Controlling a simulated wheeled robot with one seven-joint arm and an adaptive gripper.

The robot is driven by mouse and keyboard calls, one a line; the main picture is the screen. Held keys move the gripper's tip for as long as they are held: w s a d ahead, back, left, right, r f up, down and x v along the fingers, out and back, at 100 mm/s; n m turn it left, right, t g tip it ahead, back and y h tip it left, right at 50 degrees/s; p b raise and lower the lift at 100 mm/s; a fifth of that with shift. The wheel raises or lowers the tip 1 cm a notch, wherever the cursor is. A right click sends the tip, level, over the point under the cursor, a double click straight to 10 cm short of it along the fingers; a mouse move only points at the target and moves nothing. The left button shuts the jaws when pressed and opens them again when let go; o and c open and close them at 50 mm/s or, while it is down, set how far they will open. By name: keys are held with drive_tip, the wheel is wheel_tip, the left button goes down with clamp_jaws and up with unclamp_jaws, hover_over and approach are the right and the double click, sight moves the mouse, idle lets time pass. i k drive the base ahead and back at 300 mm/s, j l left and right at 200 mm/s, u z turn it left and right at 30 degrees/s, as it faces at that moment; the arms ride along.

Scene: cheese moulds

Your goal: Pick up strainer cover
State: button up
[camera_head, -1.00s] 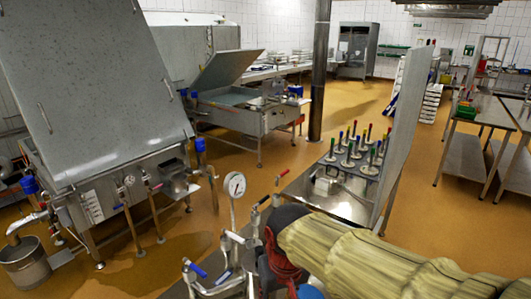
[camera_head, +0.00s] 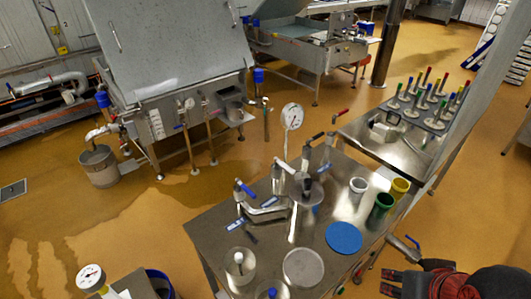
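I cannot tell for certain which thing is the strainer cover. On the near steel table (camera_head: 215,235) lie a flat blue disc (camera_head: 344,238), a pale grey disc (camera_head: 303,267) and a round metal piece with a white knob (camera_head: 240,265). A round metal disc with a dark upright handle (camera_head: 307,188) sits farther back on the table. My gripper (camera_head: 398,282), black and red, is at the bottom right, beyond the table's right edge and apart from these pieces.
A white cup (camera_head: 356,190), a green cup (camera_head: 380,209) and a yellow cup (camera_head: 399,190) stand at the table's right side. Pipes, valves and a gauge (camera_head: 292,117) rise behind. Several coloured-handled stamps (camera_head: 420,105) stand on a farther bench. Open floor lies left.

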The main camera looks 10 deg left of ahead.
sight(306, 191)
drive_tip(key=k+j+u, duration=0.25)
drive_tip(key=k+j, duration=0.2)
drive_tip(key=j, duration=0.15)
drive_tip(key=i+l+u, duration=0.1)
drive_tip(key=i+l, duration=0.3)
drive_tip(key=i+l+u, duration=0.1)
drive_tip(key=i+l, duration=0.3)
drive_tip(key=l, duration=0.25)
drive_tip(key=i+l+u, duration=0.1)
drive_tip(key=i+l, duration=0.3)
drive_tip(key=l, duration=0.15)
